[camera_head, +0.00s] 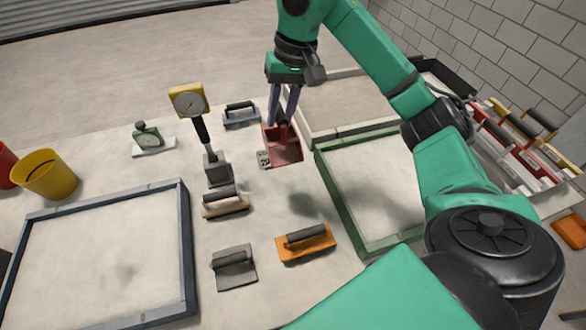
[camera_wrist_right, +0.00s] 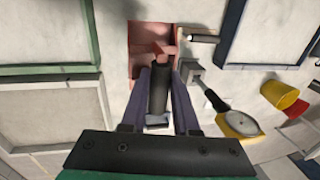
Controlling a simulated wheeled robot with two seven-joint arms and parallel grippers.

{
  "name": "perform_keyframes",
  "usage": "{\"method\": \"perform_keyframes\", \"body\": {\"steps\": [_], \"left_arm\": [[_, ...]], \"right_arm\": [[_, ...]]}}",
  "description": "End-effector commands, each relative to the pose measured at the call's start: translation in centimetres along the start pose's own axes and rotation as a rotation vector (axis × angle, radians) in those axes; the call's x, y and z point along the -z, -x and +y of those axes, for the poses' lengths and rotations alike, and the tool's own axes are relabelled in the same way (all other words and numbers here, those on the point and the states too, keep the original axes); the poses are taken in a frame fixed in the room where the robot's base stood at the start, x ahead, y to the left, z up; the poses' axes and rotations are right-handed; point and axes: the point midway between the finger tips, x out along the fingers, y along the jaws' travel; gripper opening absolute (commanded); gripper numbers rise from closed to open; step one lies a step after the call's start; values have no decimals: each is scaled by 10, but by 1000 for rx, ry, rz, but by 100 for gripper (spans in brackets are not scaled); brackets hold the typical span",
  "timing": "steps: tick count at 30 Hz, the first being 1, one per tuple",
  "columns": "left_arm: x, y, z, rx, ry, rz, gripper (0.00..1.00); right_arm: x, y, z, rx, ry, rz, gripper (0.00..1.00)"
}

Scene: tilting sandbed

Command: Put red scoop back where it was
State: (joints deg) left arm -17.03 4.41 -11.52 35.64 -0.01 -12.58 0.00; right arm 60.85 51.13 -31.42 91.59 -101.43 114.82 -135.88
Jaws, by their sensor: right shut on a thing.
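The red scoop (camera_head: 283,148) is in my right gripper (camera_head: 284,122), which is shut on its dark handle. In the head view the scoop hangs over the table between the gauge and the framed sand trays. A dark shadow lies on the table to its lower right, so the scoop seems to be above the surface. In the right wrist view the red scoop (camera_wrist_right: 150,42) shows beyond the fingers (camera_wrist_right: 160,92), with its black handle between them. A small marked card or plate shows partly behind the scoop's left edge. My left gripper is not in view.
A yellow-headed gauge (camera_head: 190,103) stands left of the scoop. A green-framed tray (camera_head: 335,195) lies right and a blue-framed tray (camera_head: 187,250) lies left. An orange float (camera_head: 306,243), a grey float (camera_head: 234,268) and a wooden float (camera_head: 225,203) lie between them. A yellow bucket (camera_head: 49,176) stands far left.

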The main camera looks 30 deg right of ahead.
Motion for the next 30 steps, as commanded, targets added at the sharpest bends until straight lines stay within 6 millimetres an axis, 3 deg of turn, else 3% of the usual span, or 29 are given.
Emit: {"method": "perform_keyframes", "body": {"steps": [2, 6, 19, 30], "left_arm": [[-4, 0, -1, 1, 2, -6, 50], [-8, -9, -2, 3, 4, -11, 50], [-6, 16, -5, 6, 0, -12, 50], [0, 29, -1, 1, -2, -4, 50]], "right_arm": [[-3, -3, -1, 0, 8, -11, 0], [-5, -34, 6, 1, 8, -17, 0], [-7, -134, 28, 0, 3, -13, 0], [-7, -190, 39, 1, 3, -11, 0]]}}
